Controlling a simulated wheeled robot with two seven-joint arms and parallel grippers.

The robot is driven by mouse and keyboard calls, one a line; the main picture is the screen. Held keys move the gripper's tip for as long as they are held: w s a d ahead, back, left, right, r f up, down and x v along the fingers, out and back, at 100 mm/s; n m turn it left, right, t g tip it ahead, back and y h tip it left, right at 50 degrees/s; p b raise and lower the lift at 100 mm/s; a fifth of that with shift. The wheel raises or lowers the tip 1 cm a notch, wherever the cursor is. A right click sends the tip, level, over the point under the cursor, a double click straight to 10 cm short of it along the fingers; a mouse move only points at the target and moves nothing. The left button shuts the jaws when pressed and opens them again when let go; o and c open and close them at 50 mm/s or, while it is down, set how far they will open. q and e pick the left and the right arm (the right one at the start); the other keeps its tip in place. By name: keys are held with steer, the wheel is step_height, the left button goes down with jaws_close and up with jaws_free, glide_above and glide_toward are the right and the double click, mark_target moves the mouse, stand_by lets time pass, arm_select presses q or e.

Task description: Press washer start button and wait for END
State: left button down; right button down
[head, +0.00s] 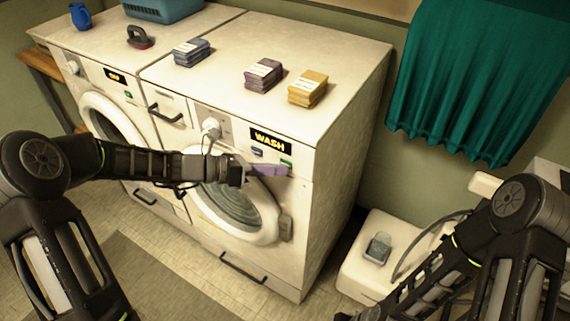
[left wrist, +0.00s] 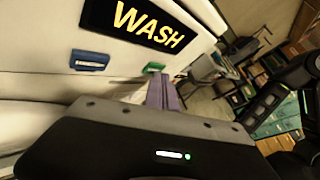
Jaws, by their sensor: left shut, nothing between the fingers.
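The white front-loading washer (head: 335,165) stands at centre, its round door (head: 236,212) closed. Its black display (head: 270,141) reads WASH in yellow; the left wrist view shows the same display (left wrist: 140,20). Below it are a blue button (head: 257,152) and a green button (head: 286,164). The left wrist view shows the blue button (left wrist: 89,60) and the green button (left wrist: 153,67). My left gripper (head: 284,171) is shut and empty, its purple fingers just below the green button. In the left wrist view the fingertips (left wrist: 163,80) overlap its lower edge; I cannot tell whether they touch. My right gripper's fingers are out of view.
A second machine (head: 85,55) stands at left. Blue, purple and yellow folded stacks (head: 307,88), a red-and-dark brush-like item (head: 139,38), a blue jug (head: 81,17) and a blue basket (head: 163,8) sit on top. A teal curtain (head: 480,80) hangs at right above a low white unit (head: 360,265).

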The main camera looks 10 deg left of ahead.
arm_select(q)
steer(key=shift+s+a, duration=0.3)
steer(key=shift+s, duration=0.4)
steer(key=shift+s+p, duration=0.1)
steer(key=shift+p, duration=0.2)
steer(key=s, duration=0.1)
steer(key=s+a+p, duration=0.1)
steer(key=s, duration=0.2)
steer(key=shift+s+a, duration=0.25)
steer(key=shift+a, duration=0.15)
stand_by(0.4)
